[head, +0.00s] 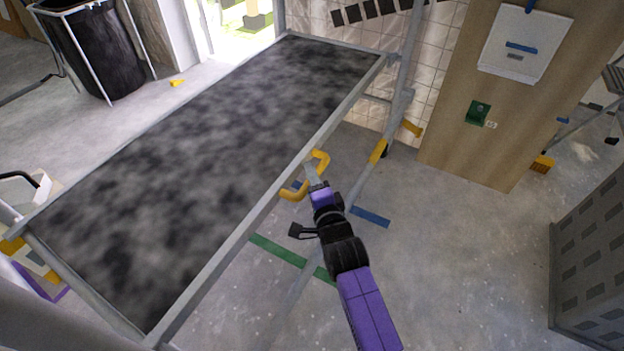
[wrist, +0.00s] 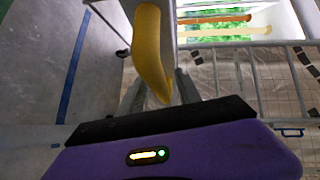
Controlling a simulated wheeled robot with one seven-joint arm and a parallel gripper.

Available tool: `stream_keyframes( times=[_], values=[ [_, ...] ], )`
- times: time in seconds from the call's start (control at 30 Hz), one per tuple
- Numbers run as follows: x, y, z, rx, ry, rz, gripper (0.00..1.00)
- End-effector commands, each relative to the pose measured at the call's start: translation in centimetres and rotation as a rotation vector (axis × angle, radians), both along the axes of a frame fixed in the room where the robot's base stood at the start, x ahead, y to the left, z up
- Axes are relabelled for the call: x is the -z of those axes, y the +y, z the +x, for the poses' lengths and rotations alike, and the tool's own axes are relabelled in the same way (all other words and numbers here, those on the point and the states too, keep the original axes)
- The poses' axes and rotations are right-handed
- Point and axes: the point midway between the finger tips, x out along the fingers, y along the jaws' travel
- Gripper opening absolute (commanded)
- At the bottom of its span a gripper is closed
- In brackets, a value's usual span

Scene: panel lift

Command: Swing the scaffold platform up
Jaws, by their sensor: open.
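The scaffold platform (head: 215,150) is a long dark mottled panel in a grey metal frame, lying roughly level across the left and middle of the head view. A yellow handle (head: 321,160) sticks out from its near right edge. The handle also shows large in the wrist view (wrist: 149,50), hanging down in front of my gripper. My gripper (head: 311,176) is at the handle, its fingers open. In the wrist view the two grey fingers (wrist: 158,90) stand on either side of the handle's lower part. Whether they touch it cannot be told.
Grey scaffold posts (head: 398,95) rise at the platform's far right. A wooden door panel (head: 500,110) stands at the back right, and a grey perforated cabinet (head: 590,265) at the right edge. A black bin (head: 100,50) is at the upper left. The floor (head: 460,250) between is mostly clear.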

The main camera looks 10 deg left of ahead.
Motion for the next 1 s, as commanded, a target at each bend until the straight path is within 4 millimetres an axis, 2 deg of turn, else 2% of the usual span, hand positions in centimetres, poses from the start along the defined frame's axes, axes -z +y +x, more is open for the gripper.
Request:
stream_keyframes(
  times=[0.17,0.37,1.0],
  values=[
    [0.01,-0.02,-0.01,0.0,0.0,0.0,0.39],
    [0.02,-0.04,-0.03,0.0,0.001,0.0,0.0],
    [0.07,-0.07,-0.05,0.0,0.001,0.0,0.0]
  ],
)
